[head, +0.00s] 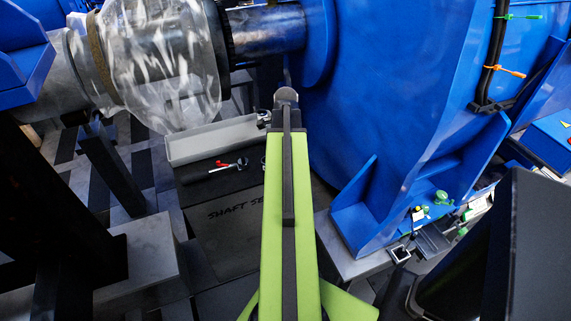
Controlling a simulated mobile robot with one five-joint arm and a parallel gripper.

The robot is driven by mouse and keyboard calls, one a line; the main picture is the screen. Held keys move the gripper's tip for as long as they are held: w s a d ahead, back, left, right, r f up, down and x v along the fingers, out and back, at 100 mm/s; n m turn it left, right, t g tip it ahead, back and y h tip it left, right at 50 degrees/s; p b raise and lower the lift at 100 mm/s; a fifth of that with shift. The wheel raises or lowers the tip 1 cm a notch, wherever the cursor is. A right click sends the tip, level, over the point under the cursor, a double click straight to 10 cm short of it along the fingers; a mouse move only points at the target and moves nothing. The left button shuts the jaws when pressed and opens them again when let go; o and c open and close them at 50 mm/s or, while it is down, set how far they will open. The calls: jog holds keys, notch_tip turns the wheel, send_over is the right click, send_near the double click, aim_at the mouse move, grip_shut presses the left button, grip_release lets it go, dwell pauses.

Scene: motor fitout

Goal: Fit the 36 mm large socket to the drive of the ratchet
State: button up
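My arm reaches away from me over a dark bench top. My gripper (264,118) is at its far end, small and mostly hidden by the arm, so I cannot tell whether it is open or holds anything. A small tool with a dark, red and silver part (230,165) lies on the dark top, left of the arm; it may be the ratchet, but it is too small to be sure. I cannot make out the 36 mm large socket; the arm covers part of the top.
A grey tray (212,140) stands at the back of the dark bench top (225,225), lettered "SHAFT SE…". A large blue motor housing (400,110) rises close on the right. A shaft with a clear wrapped cover (165,65) hangs over the back left. Dark posts stand at left.

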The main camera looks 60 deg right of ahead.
jog(key=shift+r, duration=0.1)
grip_shut()
dwell(0.3)
jog(key=shift+r, duration=0.1)
jog(key=r+p, duration=0.5)
jog(key=shift+s+r, duration=0.1)
jog(key=shift+s, duration=0.3)
jog(key=s+d+r+p, duration=0.2)
jog(key=s+r+p, duration=0.3)
jog(key=s, duration=0.5)
jog(key=shift+s+r+p, duration=0.35)
jog(key=shift+p, duration=0.2)
jog(key=shift+w, duration=0.1)
